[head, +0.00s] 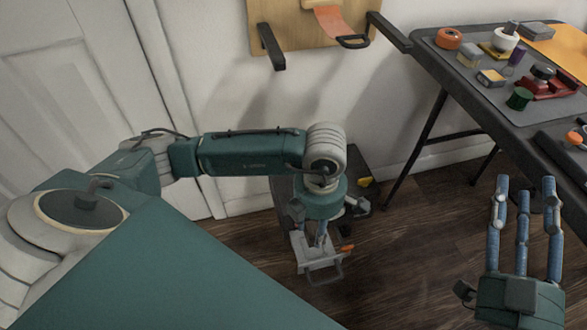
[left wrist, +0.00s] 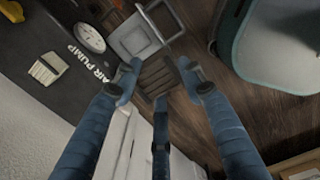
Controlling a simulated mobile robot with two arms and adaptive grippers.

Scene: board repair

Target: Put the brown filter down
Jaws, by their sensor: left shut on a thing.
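The brown filter (left wrist: 157,77) is a small ribbed block between the fingertips of my left gripper (left wrist: 166,75) in the left wrist view. The gripper is shut on it. A grey-white frame with a handle (left wrist: 140,36) lies just beyond the filter; I cannot tell whether they touch. In the head view my left gripper (head: 320,236) points down over that grey-white frame (head: 318,262), low near the floor, and the filter cannot be made out there. My right gripper (head: 523,195) is open and empty at the lower right, fingers spread upward.
A black surface marked "AIR PUMP" (left wrist: 65,90) carries a round gauge (left wrist: 90,38) and a pale ribbed block (left wrist: 47,69). A worktable (head: 430,60) with several small parts stands at the upper right. Wooden floor (head: 420,235) is clear between the frame and my right gripper.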

